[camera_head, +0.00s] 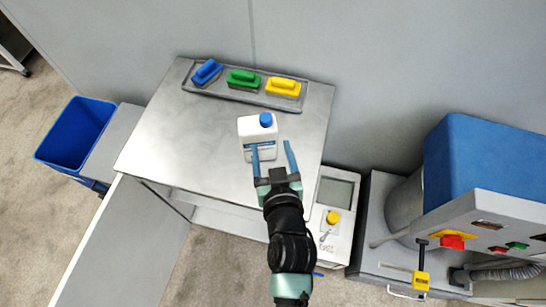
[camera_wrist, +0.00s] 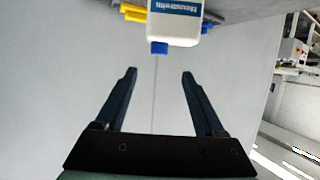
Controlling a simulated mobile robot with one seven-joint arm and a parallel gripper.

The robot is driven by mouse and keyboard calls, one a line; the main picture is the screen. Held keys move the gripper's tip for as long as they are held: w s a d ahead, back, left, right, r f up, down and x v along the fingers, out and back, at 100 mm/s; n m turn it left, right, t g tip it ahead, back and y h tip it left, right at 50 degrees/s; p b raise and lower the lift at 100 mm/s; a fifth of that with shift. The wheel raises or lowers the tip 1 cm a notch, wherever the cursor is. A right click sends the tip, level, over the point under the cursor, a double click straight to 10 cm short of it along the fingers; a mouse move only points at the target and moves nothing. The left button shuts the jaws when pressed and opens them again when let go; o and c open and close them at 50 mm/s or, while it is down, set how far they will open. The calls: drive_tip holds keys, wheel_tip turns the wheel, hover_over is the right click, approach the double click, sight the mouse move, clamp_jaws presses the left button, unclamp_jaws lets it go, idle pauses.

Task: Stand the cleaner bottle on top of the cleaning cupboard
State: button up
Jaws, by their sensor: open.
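The white cleaner bottle (camera_head: 250,133), with a blue cap and a blue label, appears upright on the metal top of the cleaning cupboard (camera_head: 185,135). In the wrist view the bottle (camera_wrist: 176,22) shows cap downward and its base is cut off by the top edge. My gripper (camera_head: 271,145) is open and empty near the bottle. In the wrist view the bottle is beyond the fingertips (camera_wrist: 159,72), not between the fingers.
A grey tray (camera_head: 220,92) with blue, green and yellow brushes lies at the cupboard's back edge against the wall. A blue bin (camera_head: 75,133) is at left. A scale (camera_head: 334,215) and a machine with a blue cover (camera_head: 480,165) are at right. The cupboard top's left side is clear.

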drive_tip(key=shift+v, duration=1.05)
drive_tip(key=shift+w, duration=0.1)
drive_tip(key=w+a+r+t, duration=0.1)
drive_tip(key=w+r+t, duration=0.2)
drive_tip(key=r, duration=0.9)
drive_tip(key=w+r+t, duration=0.2)
drive_tip(key=r, duration=1)
drive_tip(key=w+a+r+t, duration=0.1)
drive_tip(key=w+r+t, duration=0.2)
drive_tip(key=r, duration=0.9)
drive_tip(key=s+r+t, duration=0.1)
drive_tip(key=s+r, duration=0.2)
drive_tip(key=r, duration=0.4)
drive_tip(key=s+r+t+h, duration=0.1)
drive_tip(key=s+r+t, duration=0.1)
drive_tip(key=s+r, duration=0.2)
drive_tip(key=s+r+m+t, duration=0.1)
drive_tip(key=s+r, duration=0.3)
drive_tip(key=r, duration=0.7)
drive_tip(key=shift+d+t+h, duration=0.15)
drive_tip(key=shift+t+h, duration=0.15)
drive_tip(key=shift+t, duration=0.4)
drive_tip(key=shift+f, duration=0.1)
